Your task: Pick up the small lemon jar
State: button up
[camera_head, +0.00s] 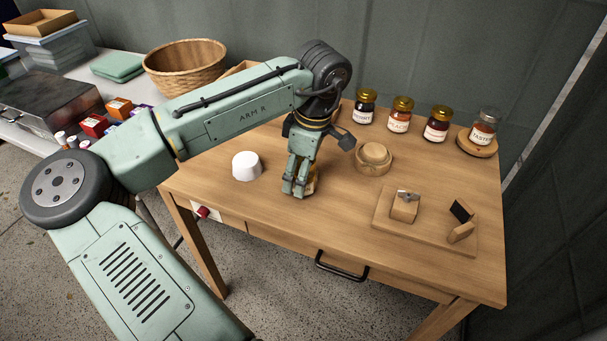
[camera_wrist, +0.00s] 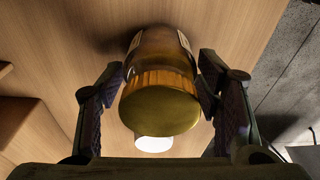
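A small jar with a gold lid (camera_wrist: 160,108) and amber contents stands on the wooden table between the two fingers of my gripper (camera_wrist: 162,78) in the wrist view. Its label is turned away or mostly hidden, so I cannot read it. In the head view only a golden edge of the jar (camera_head: 312,184) shows beside my gripper (camera_head: 297,188), which points down at the tabletop. The fingers sit close on both sides of the jar. I cannot tell whether they touch it.
A white cup-like piece (camera_head: 246,166) stands left of my gripper. A round wooden piece (camera_head: 374,158) and a board with wooden blocks (camera_head: 425,225) lie to the right. Several labelled jars, one on a round stand (camera_head: 477,147), line the back. The table's front edge is near.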

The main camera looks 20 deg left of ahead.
jog(key=c, duration=1.1)
jog(key=shift+o, duration=0.2)
jog(key=shift+r, duration=0.1)
